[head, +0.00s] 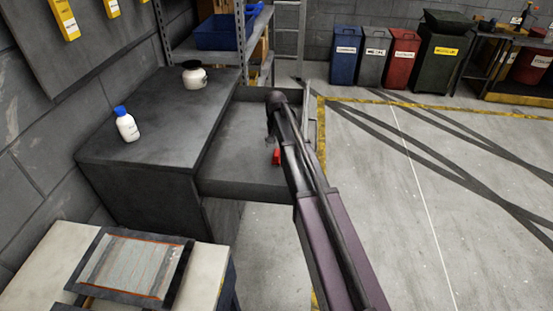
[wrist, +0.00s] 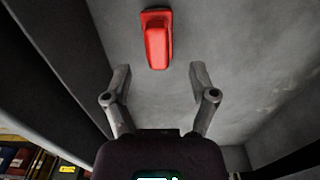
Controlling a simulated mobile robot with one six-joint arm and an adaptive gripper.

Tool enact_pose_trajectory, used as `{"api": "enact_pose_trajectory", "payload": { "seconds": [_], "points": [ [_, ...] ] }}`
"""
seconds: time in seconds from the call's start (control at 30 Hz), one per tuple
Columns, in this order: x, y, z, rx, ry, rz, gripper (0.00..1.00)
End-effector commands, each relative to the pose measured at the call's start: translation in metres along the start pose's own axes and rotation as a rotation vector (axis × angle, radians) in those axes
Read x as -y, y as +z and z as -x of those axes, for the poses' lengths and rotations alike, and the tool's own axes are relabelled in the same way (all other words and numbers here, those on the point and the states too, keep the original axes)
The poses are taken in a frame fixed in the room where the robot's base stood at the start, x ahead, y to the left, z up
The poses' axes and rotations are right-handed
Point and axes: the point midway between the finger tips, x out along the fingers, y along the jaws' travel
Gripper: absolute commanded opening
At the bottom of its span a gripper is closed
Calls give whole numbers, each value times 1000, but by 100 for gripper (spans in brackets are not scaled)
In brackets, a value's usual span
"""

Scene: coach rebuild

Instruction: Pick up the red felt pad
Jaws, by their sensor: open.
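The red felt pad (wrist: 157,42) lies on the grey floor of an open drawer (head: 225,150). In the wrist view it is a small red block with a raised narrower part, just beyond my fingertips and roughly centred between them. My gripper (wrist: 159,72) is open and empty, its two fingers spread apart and not touching the pad. In the head view the red pad (head: 276,157) shows beside my arm, which hides part of it and most of the gripper.
The drawer's walls rise around the pad. The grey cabinet top (head: 150,120) at left holds a white bottle with a blue cap (head: 126,125) and a white jar (head: 194,76). A bench with a framed panel (head: 130,265) stands in front. Open floor lies to the right.

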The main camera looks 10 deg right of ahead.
Motion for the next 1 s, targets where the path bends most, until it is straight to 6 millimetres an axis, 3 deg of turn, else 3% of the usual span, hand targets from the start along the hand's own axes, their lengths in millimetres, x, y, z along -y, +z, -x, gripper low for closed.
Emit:
{"api": "enact_pose_trajectory", "payload": {
  "seconds": [0.6,1.0],
  "points": [
    [-2,-2,-45,0,0,0,74],
    [-2,-2,-50,0,0,0,74]
  ]
}}
